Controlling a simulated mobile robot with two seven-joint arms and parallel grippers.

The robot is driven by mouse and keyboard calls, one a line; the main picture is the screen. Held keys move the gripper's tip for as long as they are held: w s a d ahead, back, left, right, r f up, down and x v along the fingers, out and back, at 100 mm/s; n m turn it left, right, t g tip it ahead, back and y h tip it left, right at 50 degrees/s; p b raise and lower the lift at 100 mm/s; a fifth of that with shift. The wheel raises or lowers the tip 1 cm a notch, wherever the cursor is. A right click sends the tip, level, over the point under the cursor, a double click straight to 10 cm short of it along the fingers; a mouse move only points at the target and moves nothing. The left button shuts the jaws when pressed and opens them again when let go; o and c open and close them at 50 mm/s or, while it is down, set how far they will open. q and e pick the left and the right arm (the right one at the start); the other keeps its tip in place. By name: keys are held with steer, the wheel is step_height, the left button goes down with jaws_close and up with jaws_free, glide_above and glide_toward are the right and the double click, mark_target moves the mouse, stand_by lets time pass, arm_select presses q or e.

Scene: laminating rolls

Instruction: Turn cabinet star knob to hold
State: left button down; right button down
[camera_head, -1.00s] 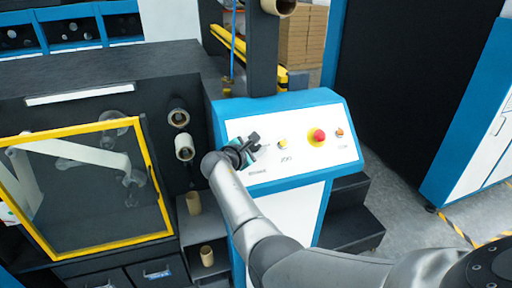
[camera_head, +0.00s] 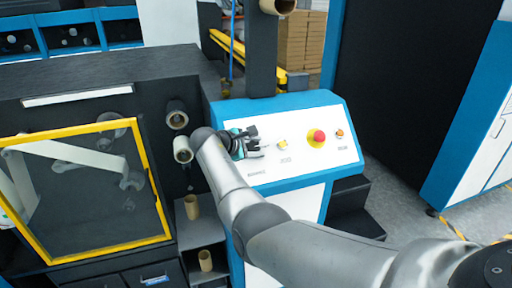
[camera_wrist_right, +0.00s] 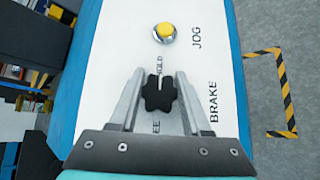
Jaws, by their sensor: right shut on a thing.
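The black star knob (camera_wrist_right: 158,93) is on the white sloped panel (camera_head: 300,120) of the cabinet. In the right wrist view it sits between the two fingers of my right gripper (camera_wrist_right: 158,80), which is shut on it. A white mark on the knob points up in that view, toward the word HOLD (camera_wrist_right: 157,70). The word BRAKE (camera_wrist_right: 213,102) is to the right, and the lettering below the knob is partly covered. In the head view my right gripper (camera_head: 257,143) reaches the panel's left part; the knob is hard to make out there. My left gripper is not in view.
A yellow button (camera_head: 283,145) and a red button on a yellow base (camera_head: 317,138) are right of the knob. A small orange button (camera_head: 340,133) is farther right. Cardboard tubes (camera_head: 183,150) stick out left of my wrist, beside a yellow-framed window (camera_head: 160,205).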

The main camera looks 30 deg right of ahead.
steer(key=shift+c, duration=1.8)
jaws_free()
steer(key=v, duration=1.5)
steer(key=shift+b, duration=0.3)
